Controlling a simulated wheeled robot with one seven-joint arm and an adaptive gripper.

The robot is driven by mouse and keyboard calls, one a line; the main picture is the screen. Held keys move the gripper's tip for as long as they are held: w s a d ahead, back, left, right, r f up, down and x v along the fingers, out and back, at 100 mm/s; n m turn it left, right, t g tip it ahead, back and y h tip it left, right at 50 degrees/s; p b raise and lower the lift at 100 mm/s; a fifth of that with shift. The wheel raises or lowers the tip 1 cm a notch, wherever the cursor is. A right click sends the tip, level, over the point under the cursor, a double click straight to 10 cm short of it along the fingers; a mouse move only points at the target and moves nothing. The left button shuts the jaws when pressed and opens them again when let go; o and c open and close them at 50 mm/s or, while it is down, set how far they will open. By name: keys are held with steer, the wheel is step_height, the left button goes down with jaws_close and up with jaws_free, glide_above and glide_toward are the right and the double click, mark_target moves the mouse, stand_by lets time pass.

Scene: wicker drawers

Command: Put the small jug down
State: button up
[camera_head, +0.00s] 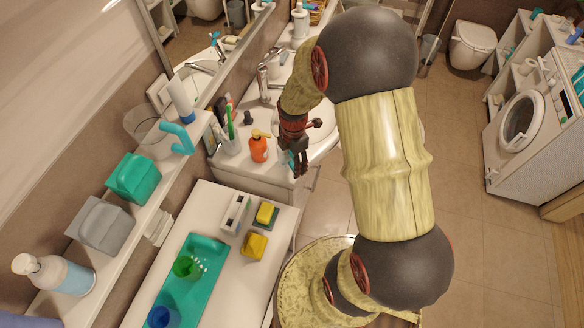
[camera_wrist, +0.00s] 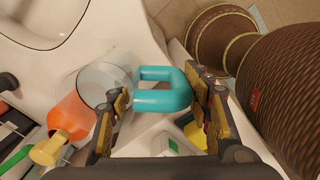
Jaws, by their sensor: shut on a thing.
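The small jug (camera_wrist: 104,84) has a clear body and a teal handle (camera_wrist: 162,100). My gripper (camera_wrist: 160,98) is shut on its handle, with one finger on each side in the wrist view. In the head view my gripper (camera_head: 298,160) is at the front edge of the white sink counter (camera_head: 226,168), right of the orange soap bottle. There the jug (camera_head: 284,158) is mostly hidden by my fingers. I cannot tell whether its base touches the counter.
The orange bottle (camera_head: 258,147) and a cup of toothbrushes (camera_head: 229,144) stand close on the left. The sink basin (camera_head: 318,140) is behind. A lower white top holds a teal tray (camera_head: 205,250) and yellow sponges (camera_head: 254,245). A larger teal-handled jug (camera_head: 150,134) stands on the shelf.

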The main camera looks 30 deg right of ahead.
mark_target(292, 166)
steer(key=shift+w+a+f, duration=0.15)
steer(key=shift+w+f, duration=0.15)
steer(key=shift+f, duration=0.1)
steer(key=shift+f+b, duration=0.3)
steer(key=shift+f, duration=1.15)
steer(key=shift+f, duration=0.1)
steer(key=o, duration=1.6)
steer(key=shift+c, duration=0.2)
